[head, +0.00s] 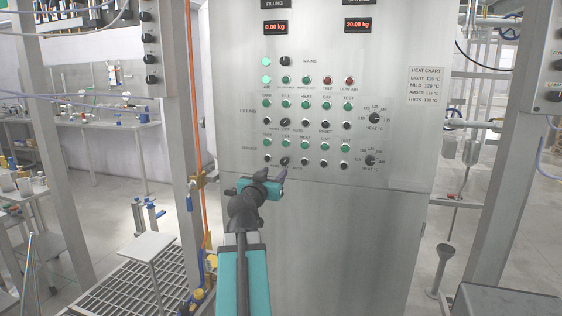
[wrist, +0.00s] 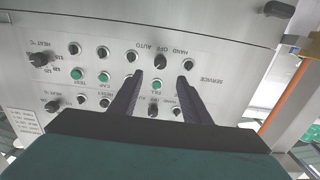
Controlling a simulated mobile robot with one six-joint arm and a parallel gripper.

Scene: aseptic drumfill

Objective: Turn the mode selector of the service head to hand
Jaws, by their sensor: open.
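The service mode selector (head: 284,161) is a black knob in the lowest control row of the steel cabinet, with hand, off and auto marks around it. It also shows in the wrist view (wrist: 161,58), where the panel appears upside down. Its pointer looks slanted, but I cannot tell its exact setting. My gripper (head: 263,177) is open and empty, in front of the panel, slightly below and left of the selector in the head view. In the wrist view my two dark fingers (wrist: 160,76) point at the panel, with the selector between their lines, beyond the tips.
A similar filling selector (head: 286,124) sits one row higher. Push buttons, green lamps and a heat dial (head: 370,161) are close by on the panel. An orange hose (head: 197,90) and a steel post (head: 168,110) stand left of the cabinet.

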